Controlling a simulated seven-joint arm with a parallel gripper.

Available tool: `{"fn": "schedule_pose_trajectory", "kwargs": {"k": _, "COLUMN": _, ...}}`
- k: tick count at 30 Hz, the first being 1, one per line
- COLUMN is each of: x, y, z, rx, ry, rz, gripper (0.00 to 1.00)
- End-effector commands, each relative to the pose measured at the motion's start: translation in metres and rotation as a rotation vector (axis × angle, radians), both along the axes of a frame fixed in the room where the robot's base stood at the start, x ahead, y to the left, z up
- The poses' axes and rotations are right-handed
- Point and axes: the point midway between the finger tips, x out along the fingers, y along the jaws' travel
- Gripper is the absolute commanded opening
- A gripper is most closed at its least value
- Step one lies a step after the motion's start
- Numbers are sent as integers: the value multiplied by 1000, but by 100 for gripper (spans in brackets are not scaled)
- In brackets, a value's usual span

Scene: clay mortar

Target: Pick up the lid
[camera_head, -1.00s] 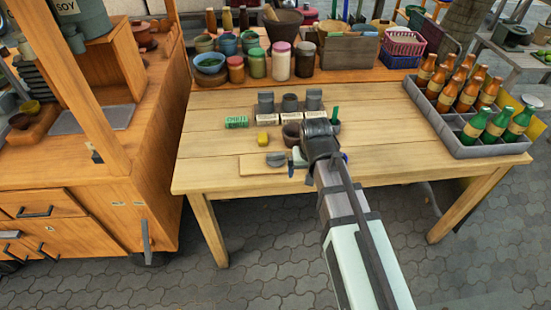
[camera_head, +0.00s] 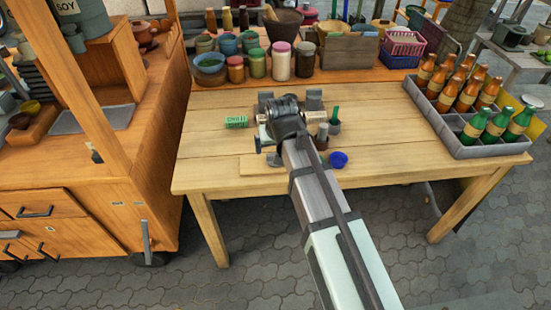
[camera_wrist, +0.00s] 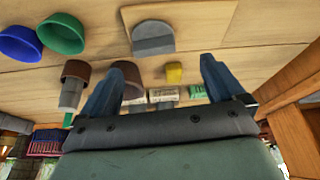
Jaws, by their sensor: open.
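My gripper (camera_head: 266,152) is over the wooden table, its fingers spread and empty; the wrist view shows both blue fingertips (camera_wrist: 160,72) with a gap between them. A brown cup (camera_wrist: 127,75) stands near one finger. Another brown cup (camera_wrist: 75,72) has a grey piece at it.
A blue bowl (camera_head: 339,159) and a green bowl (camera_wrist: 62,33) stand beside the board. A green card (camera_head: 236,121) and grey containers (camera_head: 314,100) are behind. A bottle crate (camera_head: 490,150) is at the right. The table's left front is clear.

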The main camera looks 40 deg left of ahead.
Motion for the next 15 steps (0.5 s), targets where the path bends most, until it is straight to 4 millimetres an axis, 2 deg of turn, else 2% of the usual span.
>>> {"fn": "schedule_pose_trajectory", "kwargs": {"k": 4, "x": 4, "y": 5, "z": -15, "rx": -2, "ry": 1, "rz": 0, "gripper": 96}}
{"fn": "schedule_pose_trajectory", "kwargs": {"k": 15, "x": 9, "y": 7, "z": -29, "rx": -2, "ry": 1, "rz": 0, "gripper": 96}}
